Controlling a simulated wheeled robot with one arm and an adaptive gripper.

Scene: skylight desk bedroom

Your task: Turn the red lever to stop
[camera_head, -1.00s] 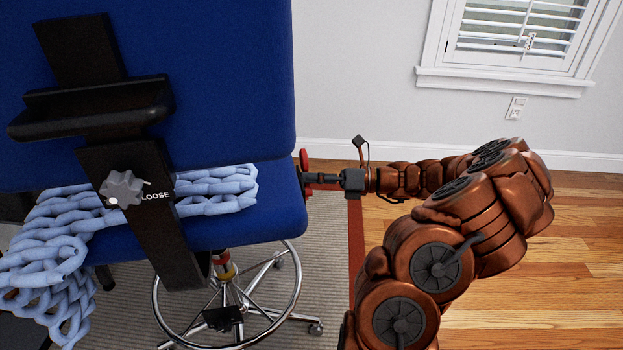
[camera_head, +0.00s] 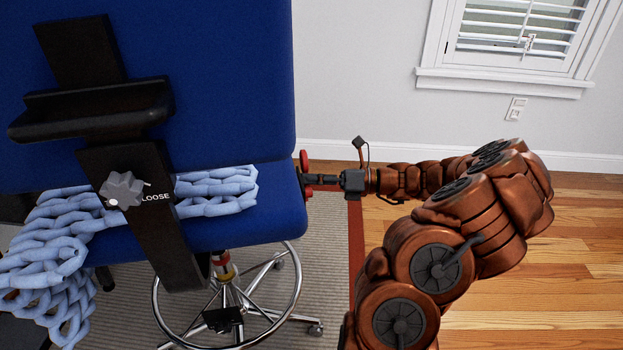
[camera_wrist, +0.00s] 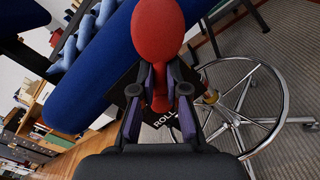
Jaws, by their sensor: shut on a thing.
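The red lever (camera_wrist: 158,35) shows large in the wrist view, with a rounded red end and a narrower red stem running down between my fingers. My gripper (camera_wrist: 160,90) has a finger on each side of the stem and is shut on it. In the head view, my gripper (camera_head: 312,180) is at the right edge of the blue chair seat, and a small part of the red lever (camera_head: 304,159) shows there. A plate marked "ROLL" (camera_wrist: 164,121) lies behind the lever; the rest of its lettering is hidden.
The blue chair (camera_head: 230,90) has a grey knob (camera_head: 123,189) beside the word "LOOSE". A pale blue chain (camera_head: 215,190) lies across its seat. A chrome ring base (camera_head: 290,285) stands below on a rug. Wooden floor (camera_head: 570,260) is clear at right.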

